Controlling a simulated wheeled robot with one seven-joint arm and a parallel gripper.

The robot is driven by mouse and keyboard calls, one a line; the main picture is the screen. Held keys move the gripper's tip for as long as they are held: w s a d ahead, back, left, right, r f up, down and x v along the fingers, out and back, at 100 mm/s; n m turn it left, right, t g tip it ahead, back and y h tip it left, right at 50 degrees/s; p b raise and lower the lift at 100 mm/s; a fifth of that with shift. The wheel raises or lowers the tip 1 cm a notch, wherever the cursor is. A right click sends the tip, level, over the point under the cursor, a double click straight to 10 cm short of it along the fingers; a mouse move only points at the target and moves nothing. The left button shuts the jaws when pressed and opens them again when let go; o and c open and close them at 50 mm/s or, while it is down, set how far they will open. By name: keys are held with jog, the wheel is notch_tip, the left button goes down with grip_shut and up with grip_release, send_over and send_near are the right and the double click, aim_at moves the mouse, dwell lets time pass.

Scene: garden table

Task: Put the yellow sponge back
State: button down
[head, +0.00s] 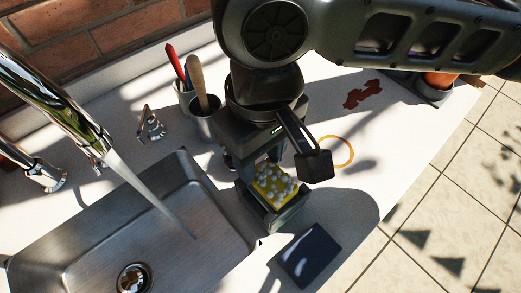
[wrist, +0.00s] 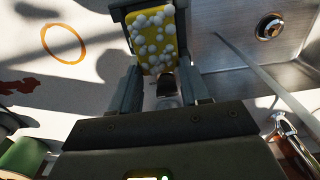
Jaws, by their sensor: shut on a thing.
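The yellow sponge (head: 272,186), dotted with white suds, is at the counter edge beside the sink. It also shows in the wrist view (wrist: 153,42), between my fingers and beyond them. My gripper (head: 259,170) points down and is shut on the sponge; its fingers show on both sides in the wrist view (wrist: 161,82). A dark grey open-topped holder (head: 272,218) is around and below the sponge, and its walls flank the sponge in the wrist view (wrist: 118,14). I cannot tell whether the sponge rests on the holder's floor.
A steel sink (head: 185,218) lies left, with water running from the tap (head: 58,98). Utensil cups (head: 207,125) and a small metal stand (head: 151,125) are behind. A dark flat pad (head: 309,255) lies in front. An orange ring (head: 337,151) and a red stain (head: 362,94) mark the counter right.

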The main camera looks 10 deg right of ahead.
aim_at(261, 166)
jog(key=c, duration=0.5)
grip_release()
jog(key=shift+f, duration=0.1)
jog(key=shift+c, duration=0.2)
notch_tip(261, 166, up, 12)
dwell(0.4)
